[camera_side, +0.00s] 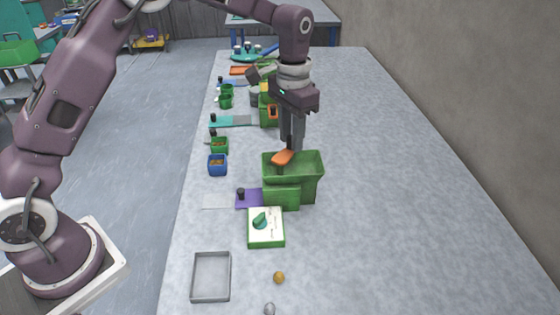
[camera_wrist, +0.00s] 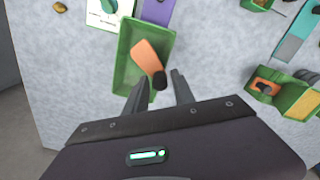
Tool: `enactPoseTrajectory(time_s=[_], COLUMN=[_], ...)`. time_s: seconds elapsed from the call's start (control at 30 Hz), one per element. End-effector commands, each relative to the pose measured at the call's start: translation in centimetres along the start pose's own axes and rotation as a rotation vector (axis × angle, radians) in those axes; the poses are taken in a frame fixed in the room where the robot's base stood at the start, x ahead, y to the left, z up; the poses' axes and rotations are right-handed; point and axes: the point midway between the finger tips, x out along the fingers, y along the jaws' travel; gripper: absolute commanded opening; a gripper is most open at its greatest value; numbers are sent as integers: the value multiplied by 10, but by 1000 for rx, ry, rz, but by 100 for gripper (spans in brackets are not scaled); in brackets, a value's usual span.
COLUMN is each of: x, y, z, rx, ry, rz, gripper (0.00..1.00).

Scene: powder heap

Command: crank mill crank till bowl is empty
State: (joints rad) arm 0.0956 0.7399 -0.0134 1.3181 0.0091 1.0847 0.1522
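The mill is a green box-like body (camera_side: 310,170) with an open top. Its orange crank arm (camera_side: 283,157) lies across it. In the wrist view the crank arm (camera_wrist: 148,56) slants down to a dark knob (camera_wrist: 160,81), inside the green rim (camera_wrist: 122,62). My gripper (camera_side: 290,146) points straight down over the crank. In the wrist view its fingers (camera_wrist: 158,88) are apart, one on each side of the knob, with gaps showing. The visible inside of the green bowl-like top looks bare of powder, though the crank and fingers hide part of it.
A white panel with a green dial (camera_side: 265,227) and a purple plate (camera_side: 249,199) lie in front of the mill. A grey tray (camera_side: 211,277) is nearer. Small blue (camera_side: 217,165) and green (camera_side: 219,145) cups hold brownish contents. The table's right side is clear.

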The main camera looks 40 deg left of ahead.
Motion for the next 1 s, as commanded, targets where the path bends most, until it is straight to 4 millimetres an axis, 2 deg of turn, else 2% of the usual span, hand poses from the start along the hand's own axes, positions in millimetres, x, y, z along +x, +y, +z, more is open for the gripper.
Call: enactPoseTrajectory(time_s=[0.33,0.8,1.0], x=[-3,-63,-76], y=[-1,-1,-1], z=[0,-1,0], rx=[0,0,0], ry=[2,4,1], rz=[-1,-1,-1], gripper=[36,36,36])
